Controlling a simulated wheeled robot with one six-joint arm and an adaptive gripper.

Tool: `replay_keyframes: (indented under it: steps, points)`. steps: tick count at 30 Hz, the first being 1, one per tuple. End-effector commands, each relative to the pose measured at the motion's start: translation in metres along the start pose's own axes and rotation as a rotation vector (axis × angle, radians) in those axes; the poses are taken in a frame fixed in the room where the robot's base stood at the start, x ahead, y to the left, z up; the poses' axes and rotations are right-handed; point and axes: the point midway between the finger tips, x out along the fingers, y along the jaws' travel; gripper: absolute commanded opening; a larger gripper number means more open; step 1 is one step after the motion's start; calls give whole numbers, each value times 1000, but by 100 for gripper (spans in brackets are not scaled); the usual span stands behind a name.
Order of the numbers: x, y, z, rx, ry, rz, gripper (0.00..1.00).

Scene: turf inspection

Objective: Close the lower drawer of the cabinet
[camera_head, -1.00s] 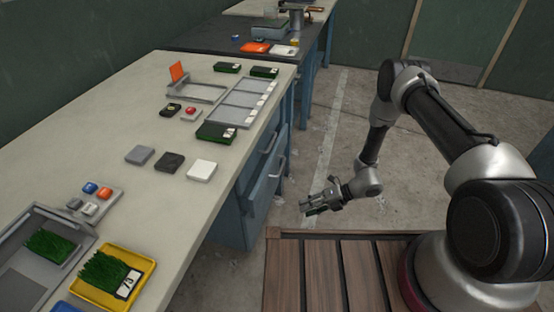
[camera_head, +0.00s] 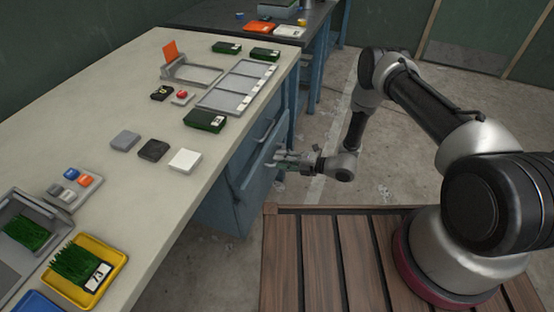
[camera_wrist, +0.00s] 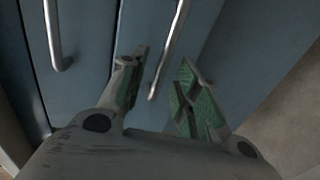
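The blue cabinet (camera_head: 226,212) stands under the pale workbench. Its lower drawer (camera_head: 258,182) appears to stand out from the cabinet face; how far is hard to tell. My gripper (camera_head: 284,160) is beside the drawer front, at handle height. In the wrist view my gripper (camera_wrist: 160,75) is open, with green-padded fingers apart and nothing gripped. The lower drawer's metal handle (camera_wrist: 172,45) runs ahead of and between the fingers; contact cannot be made out. The upper drawer's handle (camera_wrist: 54,38) is at the left of the wrist view.
The workbench (camera_head: 110,205) above holds turf samples, trays and small blocks, including a yellow tray (camera_head: 103,288). My slatted deck lies below the arm. Open concrete floor (camera_head: 400,190) is right of the cabinet. A second bench (camera_head: 240,22) stands behind.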

Motion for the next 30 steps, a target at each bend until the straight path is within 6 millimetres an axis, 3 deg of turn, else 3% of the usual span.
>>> replay_keyframes:
  steps: [6, 14, 20, 30]
  points:
    - [22, 0, 0, 0, 1, -1, 32]
    - [24, 0, 0, 0, 0, -1, 32]
    - [24, 0, 0, 0, 0, -1, 0]
    - [31, 1, 0, -2, 1, -1, 0]
